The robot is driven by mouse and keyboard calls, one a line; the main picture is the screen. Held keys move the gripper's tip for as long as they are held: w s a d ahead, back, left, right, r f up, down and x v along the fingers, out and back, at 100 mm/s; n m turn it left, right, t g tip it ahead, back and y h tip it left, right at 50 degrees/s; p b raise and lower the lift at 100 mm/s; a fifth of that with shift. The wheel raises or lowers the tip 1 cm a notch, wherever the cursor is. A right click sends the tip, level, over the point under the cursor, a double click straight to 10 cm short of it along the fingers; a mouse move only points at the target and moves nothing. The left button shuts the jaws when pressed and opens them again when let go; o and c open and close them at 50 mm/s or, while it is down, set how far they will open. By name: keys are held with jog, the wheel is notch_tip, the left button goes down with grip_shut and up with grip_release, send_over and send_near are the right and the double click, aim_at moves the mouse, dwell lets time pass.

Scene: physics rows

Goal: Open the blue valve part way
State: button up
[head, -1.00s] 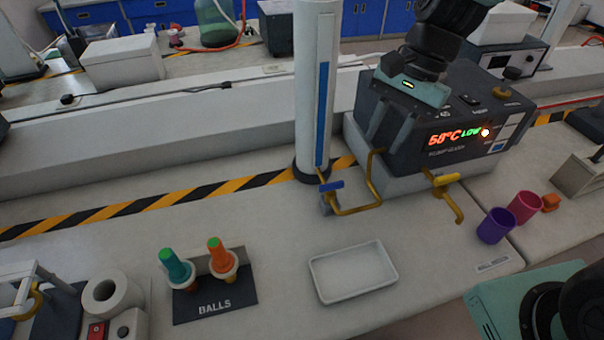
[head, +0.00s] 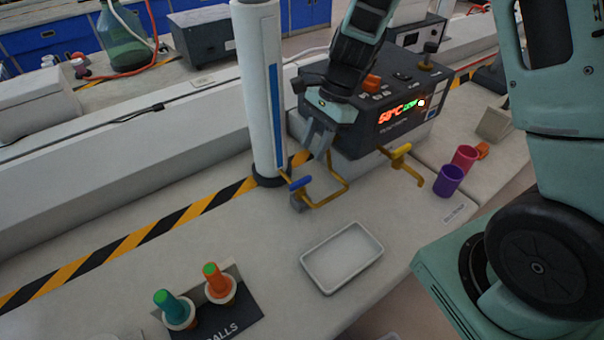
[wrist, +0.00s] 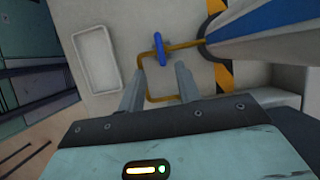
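The blue valve (head: 300,184) is a small blue handle on a yellow pipe, beside the foot of the white column. Its handle also shows in the wrist view (wrist: 160,48), just beyond my fingertips and roughly between their lines. My gripper (head: 321,152) is above and a little right of the valve in the head view, apart from it. In the wrist view my gripper (wrist: 160,80) has its two grey fingers spread with nothing between them. The yellow pipe (wrist: 165,98) loops below the fingers.
The pump box (head: 385,115) with a red display stands right behind my gripper. A yellow valve (head: 400,152) is at its front. The white column (head: 262,90) rises close left of the blue valve.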

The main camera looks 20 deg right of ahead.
aim_at(300, 180)
jog(key=x, duration=0.9)
grip_shut()
